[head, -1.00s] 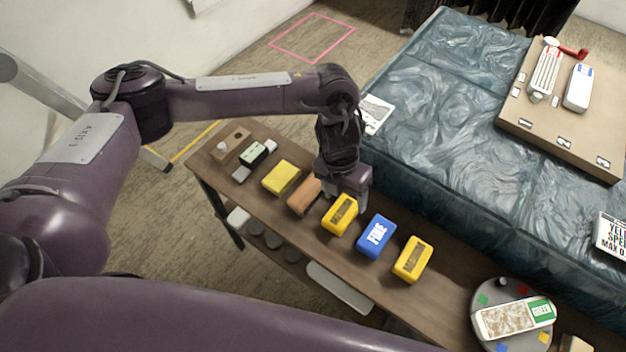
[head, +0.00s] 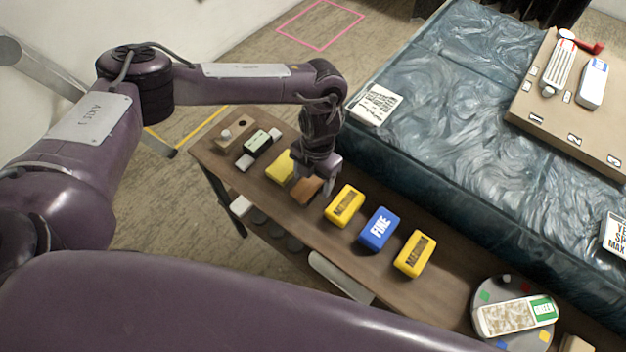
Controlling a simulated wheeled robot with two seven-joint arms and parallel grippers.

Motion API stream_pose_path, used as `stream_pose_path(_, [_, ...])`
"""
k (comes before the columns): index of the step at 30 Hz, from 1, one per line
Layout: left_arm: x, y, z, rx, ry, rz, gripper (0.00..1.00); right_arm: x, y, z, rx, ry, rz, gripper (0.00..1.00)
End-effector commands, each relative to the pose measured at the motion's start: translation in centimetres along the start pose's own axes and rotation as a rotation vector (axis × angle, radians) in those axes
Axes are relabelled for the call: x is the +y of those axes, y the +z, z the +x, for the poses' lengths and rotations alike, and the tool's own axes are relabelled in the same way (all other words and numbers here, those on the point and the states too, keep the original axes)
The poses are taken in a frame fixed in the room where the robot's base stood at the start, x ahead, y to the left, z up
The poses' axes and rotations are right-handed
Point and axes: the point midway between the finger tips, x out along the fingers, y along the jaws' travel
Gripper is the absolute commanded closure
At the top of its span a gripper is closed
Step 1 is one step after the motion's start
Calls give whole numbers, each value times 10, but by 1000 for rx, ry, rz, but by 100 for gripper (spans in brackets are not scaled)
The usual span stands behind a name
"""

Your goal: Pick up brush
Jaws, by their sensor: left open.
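No object here is clearly recognisable as a brush. A brown block (head: 306,191), possibly the brush, lies on the narrow wooden table between a yellow block (head: 281,166) and a yellow block marked MEDIUM (head: 344,206). My left gripper (head: 317,180) points down right at the brown block, open, and hides part of it. I cannot tell whether the fingers touch it. My right gripper is not in view.
A blue FINE block (head: 379,229) and another yellow block (head: 414,254) lie further along the wooden table (head: 342,248). A round grey turntable (head: 483,323) carries a green-ended block (head: 517,316). A blue-covered surface (head: 430,140) stands behind the table.

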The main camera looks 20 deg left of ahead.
Motion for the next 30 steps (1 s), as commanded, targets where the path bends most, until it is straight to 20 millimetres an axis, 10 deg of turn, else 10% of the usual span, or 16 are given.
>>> stream_pose_path(5, [0, 0, 0, -1, 0, 0, 34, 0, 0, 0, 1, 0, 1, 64])
stream_pose_path(16, [0, 0, 0, -1, 0, -1, 82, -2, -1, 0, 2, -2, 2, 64])
stream_pose_path(30, [0, 0, -16, -4, -1, -1, 83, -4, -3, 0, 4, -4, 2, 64])
